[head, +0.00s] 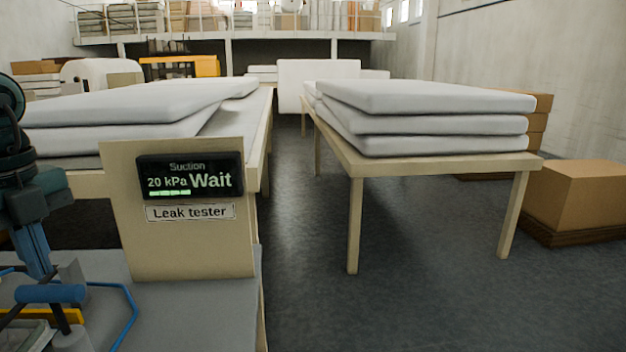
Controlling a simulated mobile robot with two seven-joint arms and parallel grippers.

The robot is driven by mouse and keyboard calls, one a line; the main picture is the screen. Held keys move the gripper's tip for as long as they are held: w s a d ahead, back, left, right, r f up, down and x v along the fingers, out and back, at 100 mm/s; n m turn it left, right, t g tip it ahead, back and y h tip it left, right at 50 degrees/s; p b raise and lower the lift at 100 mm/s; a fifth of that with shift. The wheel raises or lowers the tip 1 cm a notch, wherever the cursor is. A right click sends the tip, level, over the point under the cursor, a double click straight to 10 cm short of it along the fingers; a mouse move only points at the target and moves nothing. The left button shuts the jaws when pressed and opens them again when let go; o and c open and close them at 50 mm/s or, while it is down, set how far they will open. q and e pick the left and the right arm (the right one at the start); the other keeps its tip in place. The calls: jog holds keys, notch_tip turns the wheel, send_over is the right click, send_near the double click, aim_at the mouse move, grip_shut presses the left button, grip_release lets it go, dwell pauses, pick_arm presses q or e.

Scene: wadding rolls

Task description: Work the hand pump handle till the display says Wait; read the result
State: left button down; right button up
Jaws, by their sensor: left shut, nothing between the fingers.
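The leak tester (190,240) is a beige panel standing on a grey bench at the lower left. Its dark display (190,176) reads "Suction", "20 kPa" and "Wait", with a short green bar under the pressure figure. A label (190,212) below says "Leak tester". A blue bar (50,293), which looks like the pump handle, lies at the lower left on a grey pump body. My left gripper (42,272) points down just above the blue bar, its fingers shut with nothing between them. I cannot tell whether it touches the bar. My right gripper is not in view.
A blue hose (133,305) curves over the grey bench top (195,315). White wadding slabs (425,125) lie stacked on a table at right, others (130,105) on a table behind the tester. A cardboard box (580,195) stands far right. The floor (330,290) between is clear.

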pick_arm(q)
notch_tip(320, 180, up, 6)
jog(key=p, duration=0.3)
jog(key=shift+f+p, duration=0.1)
jog(key=shift+p, duration=0.3)
